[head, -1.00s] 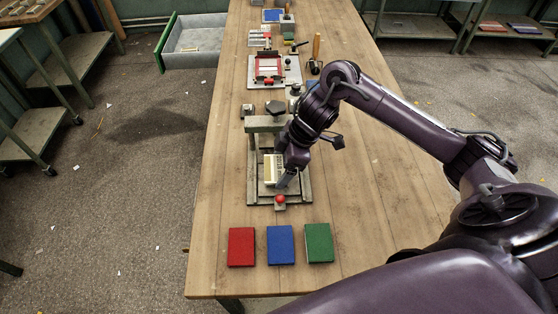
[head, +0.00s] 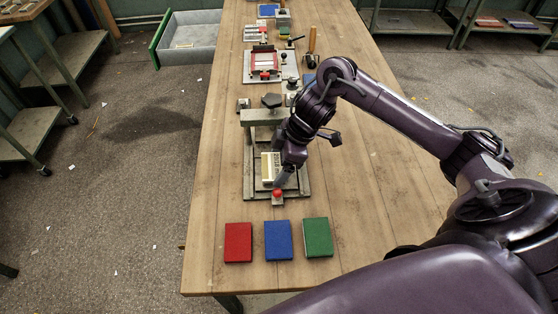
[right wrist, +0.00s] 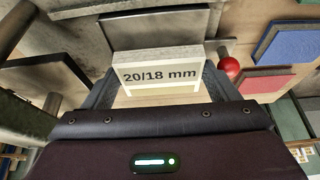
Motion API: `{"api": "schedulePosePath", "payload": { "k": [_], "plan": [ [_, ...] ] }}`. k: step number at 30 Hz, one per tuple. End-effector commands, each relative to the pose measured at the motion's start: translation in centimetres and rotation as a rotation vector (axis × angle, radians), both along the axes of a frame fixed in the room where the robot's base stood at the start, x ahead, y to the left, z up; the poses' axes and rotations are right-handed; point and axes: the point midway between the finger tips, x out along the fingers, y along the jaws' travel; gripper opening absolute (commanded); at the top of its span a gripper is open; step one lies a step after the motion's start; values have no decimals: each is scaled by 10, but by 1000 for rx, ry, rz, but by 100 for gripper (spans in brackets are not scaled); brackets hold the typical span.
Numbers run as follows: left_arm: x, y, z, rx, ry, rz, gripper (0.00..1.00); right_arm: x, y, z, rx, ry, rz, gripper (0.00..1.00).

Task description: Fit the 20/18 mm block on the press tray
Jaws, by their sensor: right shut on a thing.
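The 20/18 mm block (right wrist: 160,72) is pale with a white label, and the label faces my right wrist camera. My right gripper (right wrist: 160,84) is shut on it, with a dark finger at each side. In the head view the block (head: 267,168) is over the press tray (head: 249,188), inside the press frame and in front of its crossbar (head: 262,117). My right gripper (head: 283,177) comes to it from the right. I cannot tell whether the block touches the tray. My left gripper is not in view.
A red knob (head: 277,193) is at the press's near end. Red (head: 238,242), blue (head: 278,240) and green (head: 317,237) pads lie in front of it. A fixture with a red frame (head: 264,61) stands behind the press. The bench is clear to the left.

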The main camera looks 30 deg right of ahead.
Motion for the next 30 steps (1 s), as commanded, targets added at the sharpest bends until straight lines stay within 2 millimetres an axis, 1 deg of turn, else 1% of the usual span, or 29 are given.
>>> {"api": "schedulePosePath", "payload": {
  "k": [9,22,30],
  "plan": [
    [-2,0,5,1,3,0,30,-2,-4,-1,0,2,-1,58],
    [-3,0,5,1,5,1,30,-2,-4,-1,0,0,-1,58],
    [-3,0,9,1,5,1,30,-2,-4,0,0,0,-1,58]
  ]
}}
